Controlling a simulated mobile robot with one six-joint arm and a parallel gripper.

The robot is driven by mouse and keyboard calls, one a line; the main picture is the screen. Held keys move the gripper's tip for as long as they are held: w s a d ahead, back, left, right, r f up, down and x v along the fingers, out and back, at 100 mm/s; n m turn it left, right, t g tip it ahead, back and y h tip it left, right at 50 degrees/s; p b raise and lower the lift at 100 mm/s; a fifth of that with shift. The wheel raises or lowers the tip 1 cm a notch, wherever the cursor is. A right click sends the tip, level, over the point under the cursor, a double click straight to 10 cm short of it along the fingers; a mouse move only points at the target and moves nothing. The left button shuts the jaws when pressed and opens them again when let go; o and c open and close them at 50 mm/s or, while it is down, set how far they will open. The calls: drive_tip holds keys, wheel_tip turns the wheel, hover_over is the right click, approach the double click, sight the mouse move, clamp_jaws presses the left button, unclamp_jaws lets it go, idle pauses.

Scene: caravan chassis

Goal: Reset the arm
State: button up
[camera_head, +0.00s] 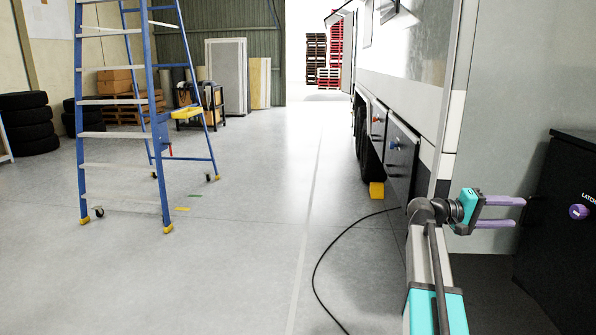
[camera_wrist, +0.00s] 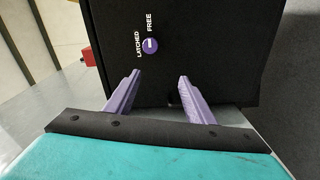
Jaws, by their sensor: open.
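My gripper (camera_head: 505,212) is at the lower right of the head view, with its two purple fingers pointing right, apart and with nothing between them. In the wrist view my gripper (camera_wrist: 156,90) also shows open and empty. Its fingers point toward a black box (camera_wrist: 215,35) with a purple knob (camera_wrist: 150,46) marked LATCHED and FREE. In the head view the black box (camera_head: 560,240) stands at the right edge, apart from the fingertips, with the knob (camera_head: 579,211) on its face.
The caravan (camera_head: 405,60) stands close behind my arm, with lower hatches (camera_head: 400,160) and a yellow chock (camera_head: 376,190) by its wheels. A black cable (camera_head: 316,265) lies on the floor. A blue ladder (camera_head: 155,110) stands at left; tyres (camera_head: 27,125) lie beyond. The middle floor is clear.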

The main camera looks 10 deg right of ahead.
drive_tip(key=w+a+f+n+t+y+p, duration=0.1)
drive_tip(key=w+a+f+n, duration=0.1)
drive_tip(key=a+f, duration=0.35)
drive_tip(key=w+a+f+n+t+p, duration=0.1)
drive_tip(key=w+a+f, duration=0.1)
drive_tip(key=f, duration=0.6)
drive_tip(key=w+a+f+n+t+y+p, duration=0.1)
drive_tip(key=w+a+f+n+p, duration=0.2)
drive_tip(key=f, duration=0.4)
drive_tip(key=s+a+f+n+y+p, duration=0.1)
drive_tip(key=s+a+f+y, duration=0.15)
drive_tip(key=a+f, duration=0.6)
drive_tip(key=s+a+f+y, duration=0.1)
drive_tip(key=s+a+f, duration=0.3)
drive_tip(key=f, duration=0.8)
drive_tip(key=s+a+f+n+g+y+p, duration=0.1)
drive_tip(key=s+a+f+g+y+p, duration=0.2)
drive_tip(key=s+a+f, duration=1.1)
drive_tip(key=s+a+f+m+y, duration=0.1)
drive_tip(key=s+a+f+y, duration=0.2)
drive_tip(key=s+a, duration=0.3)
drive_tip(key=s+a+f+m+y, duration=0.1)
drive_tip(key=s+a+f+y, duration=0.2)
drive_tip(key=a, duration=0.8)
drive_tip(key=s+y, duration=0.2)
drive_tip(key=s, duration=0.2)
drive_tip(key=shift+s+a+f+m+g+y, duration=0.2)
drive_tip(key=shift+f+m+g+y, duration=0.1)
drive_tip(key=shift+f+g+y, duration=0.1)
drive_tip(key=shift+c, duration=0.2)
